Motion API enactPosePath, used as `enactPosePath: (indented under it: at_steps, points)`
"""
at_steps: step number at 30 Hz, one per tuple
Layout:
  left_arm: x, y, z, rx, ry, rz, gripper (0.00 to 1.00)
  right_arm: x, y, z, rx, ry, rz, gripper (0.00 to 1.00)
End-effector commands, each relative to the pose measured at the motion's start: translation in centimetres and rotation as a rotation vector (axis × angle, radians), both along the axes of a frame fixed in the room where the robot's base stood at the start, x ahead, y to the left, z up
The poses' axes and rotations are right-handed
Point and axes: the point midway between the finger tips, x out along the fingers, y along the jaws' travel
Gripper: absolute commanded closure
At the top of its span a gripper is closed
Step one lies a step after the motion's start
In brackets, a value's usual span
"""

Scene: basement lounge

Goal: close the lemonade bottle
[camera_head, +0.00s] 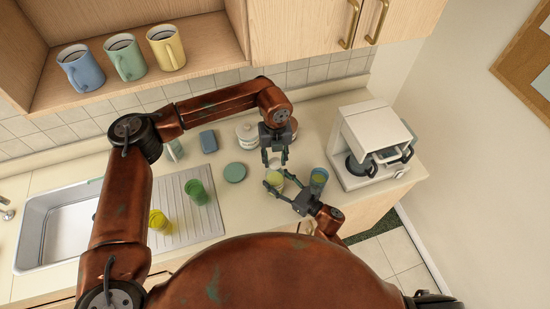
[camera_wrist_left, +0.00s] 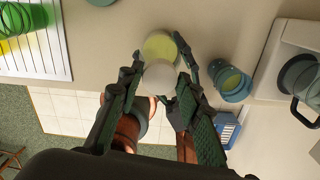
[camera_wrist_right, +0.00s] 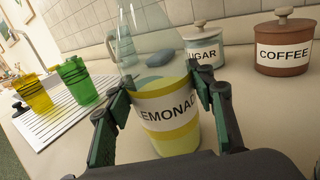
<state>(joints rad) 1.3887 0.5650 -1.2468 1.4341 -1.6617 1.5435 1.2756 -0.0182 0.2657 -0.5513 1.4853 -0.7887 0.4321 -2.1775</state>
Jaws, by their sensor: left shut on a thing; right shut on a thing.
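The lemonade bottle (camera_wrist_right: 168,115) is clear glass with yellow liquid and a white and yellow label reading "LEMONADE". It stands upright on the counter; its top is cut off in the right wrist view. My right gripper (camera_head: 275,182) is shut around the bottle's body, one finger on each side. My left gripper (camera_head: 275,157) is above the bottle, pointing down. In the left wrist view, its fingers are shut on a round whitish cap (camera_wrist_left: 160,79), over the bottle with its yellow contents (camera_wrist_left: 159,46). Whether the cap touches the bottle's mouth cannot be told.
A blue glass (camera_head: 318,180) with yellowish liquid stands right of the bottle, near the coffee machine (camera_head: 370,135). Sugar (camera_wrist_right: 203,47) and coffee (camera_wrist_right: 284,50) jars stand behind. A green disc (camera_head: 235,172) and blue sponge (camera_head: 208,141) lie left. Green and yellow glasses are by the sink.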

Motion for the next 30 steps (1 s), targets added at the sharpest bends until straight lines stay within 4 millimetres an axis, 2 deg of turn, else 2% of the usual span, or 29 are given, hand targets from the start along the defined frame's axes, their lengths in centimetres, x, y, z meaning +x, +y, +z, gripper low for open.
enactPosePath:
  at_steps: [30]
  points:
    - [0.03, -0.04, -0.02, 0.000, 0.000, -2.022, 0.75, -0.01, -0.01, -0.02, 0.000, 0.000, 0.000, 1.00]
